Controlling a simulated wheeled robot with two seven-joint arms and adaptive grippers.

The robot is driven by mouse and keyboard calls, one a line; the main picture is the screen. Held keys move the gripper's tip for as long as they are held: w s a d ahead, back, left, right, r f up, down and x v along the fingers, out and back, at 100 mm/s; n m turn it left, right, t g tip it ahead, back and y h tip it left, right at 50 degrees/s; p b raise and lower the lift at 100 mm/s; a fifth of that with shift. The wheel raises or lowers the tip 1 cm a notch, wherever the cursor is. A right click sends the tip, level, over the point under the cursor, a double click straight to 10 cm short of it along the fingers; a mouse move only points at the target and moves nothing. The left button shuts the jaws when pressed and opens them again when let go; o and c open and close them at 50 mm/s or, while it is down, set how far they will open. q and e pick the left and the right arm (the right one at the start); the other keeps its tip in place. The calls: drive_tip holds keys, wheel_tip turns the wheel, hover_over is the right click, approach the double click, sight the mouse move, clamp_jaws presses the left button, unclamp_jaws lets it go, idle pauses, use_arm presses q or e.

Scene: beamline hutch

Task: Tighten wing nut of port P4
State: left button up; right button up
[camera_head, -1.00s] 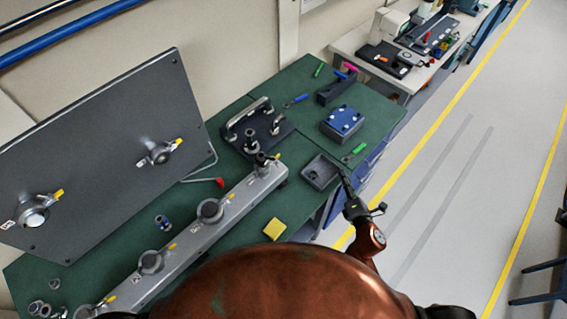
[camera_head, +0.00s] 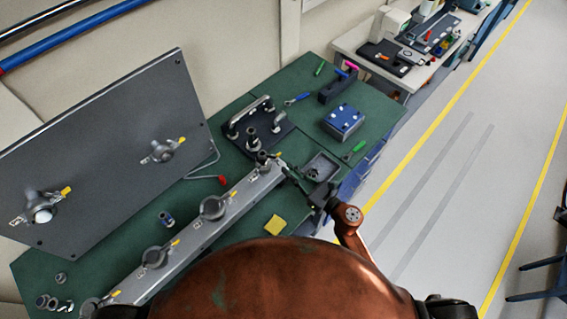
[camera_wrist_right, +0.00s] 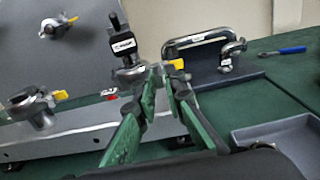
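The grey manifold rail (camera_head: 190,238) runs across the green bench with several clamped ports along it. The port at its far right end (camera_head: 262,158) carries a dark upright fitting and a yellow wing nut (camera_head: 278,155). I take this as P4, but its label is too small to read. In the right wrist view, this port's clamp (camera_wrist_right: 130,77) and yellow wing nut (camera_wrist_right: 178,64) are close ahead. My right gripper (camera_head: 288,171) reaches this end from the right. Its green fingers (camera_wrist_right: 163,78) are apart, tips near the nut; contact cannot be told. My left gripper is out of view.
A grey panel (camera_head: 110,150) with two ports stands behind the rail. A plate with a handle (camera_head: 258,130), a shallow grey tray (camera_head: 322,165), a blue-topped block (camera_head: 343,121) and a yellow pad (camera_head: 275,225) are nearby. A red-tipped rod (camera_head: 222,180) lies behind the rail.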

sight(277, 162)
drive_tip(key=x, duration=0.3)
drive_tip(key=shift+w+a+p, duration=0.25)
drive_tip(key=shift+p, duration=0.05)
drive_tip(key=shift+c, duration=0.6)
clamp_jaws()
